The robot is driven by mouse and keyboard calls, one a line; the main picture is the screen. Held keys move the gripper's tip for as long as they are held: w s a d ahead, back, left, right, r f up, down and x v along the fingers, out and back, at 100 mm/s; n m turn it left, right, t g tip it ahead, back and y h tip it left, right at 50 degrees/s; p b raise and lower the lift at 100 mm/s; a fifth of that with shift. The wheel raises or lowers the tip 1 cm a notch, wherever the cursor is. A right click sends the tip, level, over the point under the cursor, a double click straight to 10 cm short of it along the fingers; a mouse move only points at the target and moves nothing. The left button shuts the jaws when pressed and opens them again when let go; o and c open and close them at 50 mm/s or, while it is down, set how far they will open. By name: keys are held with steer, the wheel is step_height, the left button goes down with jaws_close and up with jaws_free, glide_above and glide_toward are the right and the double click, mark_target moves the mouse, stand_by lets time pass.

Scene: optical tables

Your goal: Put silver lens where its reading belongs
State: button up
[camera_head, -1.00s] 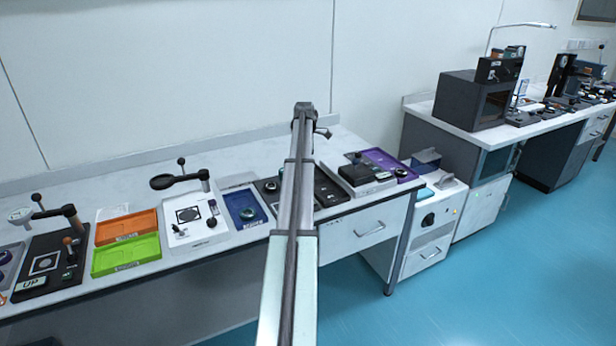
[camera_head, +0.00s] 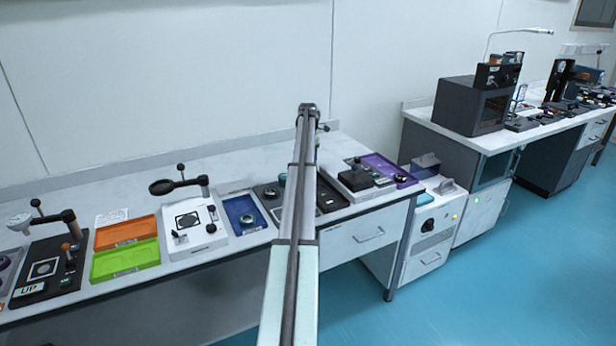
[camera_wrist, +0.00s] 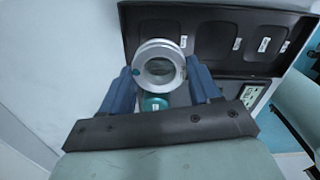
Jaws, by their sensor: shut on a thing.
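In the wrist view, my gripper (camera_wrist: 160,82) has blue fingers shut on a silver lens (camera_wrist: 138,64). The lens is a round metal ring with clear, greyish glass, and a small teal mark shows on its rim. A teal round part (camera_wrist: 154,103) shows just below it, between the fingers; I cannot tell what it belongs to. A black tray (camera_wrist: 222,68) with several rounded recesses and small white labels lies beyond the lens. The label text is too small to read. In the head view my arm hides the gripper's fingers and the lens.
In the head view, the bench holds an orange tray (camera_head: 126,231), a green tray (camera_head: 125,262), a white magnifier station (camera_head: 206,238) and a blue tray (camera_head: 234,204). A purple tray (camera_head: 393,168) lies right of my arm. A white cabinet (camera_head: 426,237) stands beyond the bench.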

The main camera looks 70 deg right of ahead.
steer(key=shift+f, duration=3.8)
steer(key=o, duration=0.8)
steer(key=shift+f, duration=0.1)
step_height(320, 180, up, 12)
steer(key=shift+r, duration=0.15)
